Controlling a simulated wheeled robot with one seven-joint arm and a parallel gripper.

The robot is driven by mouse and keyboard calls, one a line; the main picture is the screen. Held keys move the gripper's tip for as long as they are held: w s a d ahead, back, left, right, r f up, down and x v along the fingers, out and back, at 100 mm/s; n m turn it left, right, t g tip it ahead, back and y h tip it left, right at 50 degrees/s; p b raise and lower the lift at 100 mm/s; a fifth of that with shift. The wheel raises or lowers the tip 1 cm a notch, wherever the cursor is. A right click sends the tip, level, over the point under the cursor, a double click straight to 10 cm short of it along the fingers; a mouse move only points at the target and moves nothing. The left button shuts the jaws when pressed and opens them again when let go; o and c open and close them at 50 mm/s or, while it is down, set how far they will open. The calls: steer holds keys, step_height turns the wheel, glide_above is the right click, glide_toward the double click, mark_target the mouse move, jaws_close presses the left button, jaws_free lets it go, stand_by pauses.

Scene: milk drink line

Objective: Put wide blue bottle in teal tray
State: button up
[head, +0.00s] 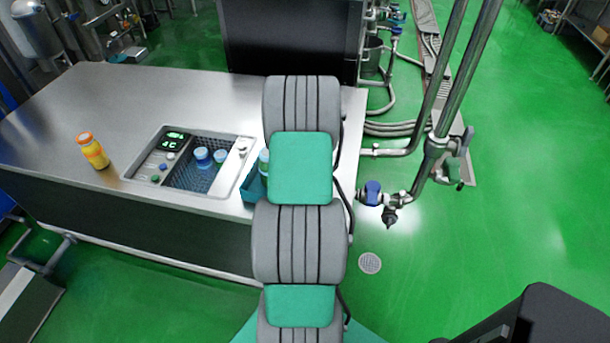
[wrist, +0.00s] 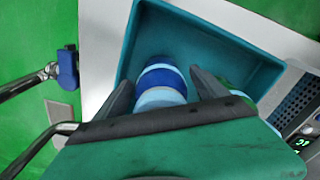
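A blue bottle (wrist: 160,80) with a dark blue band and pale blue parts is between the fingers of my gripper (wrist: 160,84) in the wrist view. The fingers stand apart on either side, with narrow gaps showing. The bottle appears inside the teal tray (wrist: 250,62); its base is hidden. A green thing shows partly behind the right finger. In the head view my arm covers my gripper and much of the teal tray (head: 254,190), and a pale blue part of a bottle (head: 263,162) shows beside the arm.
An orange-yellow bottle (head: 93,151) stands farther left on the steel counter (head: 110,105). Pipes with a blue valve (head: 373,192) stand right of the counter.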

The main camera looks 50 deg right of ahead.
step_height(320, 180, up, 12)
steer(key=shift+r+b, duration=0.15)
steer(key=shift+b, duration=0.15)
steer(key=w+a+r+n+t, duration=0.1)
steer(key=w+a+r+n, duration=0.1)
steer(key=a, duration=0.8)
steer(key=w+a+r+n, duration=0.1)
steer(key=w+a+r, duration=0.15)
steer(key=a, duration=0.75)
steer(key=w+a+r+n+t, duration=0.1)
steer(key=a+r+n, duration=0.15)
steer(key=a, duration=0.75)
steer(key=s+a+f+n+t, duration=0.1)
steer(key=s+a, duration=0.4)
steer(key=a, duration=0.6)
steer(key=shift+s+a+f+n, duration=0.3)
steer(key=shift+s+n, duration=0.1)
steer(key=shift+n, duration=0.25)
steer(key=shift+r, duration=0.1)
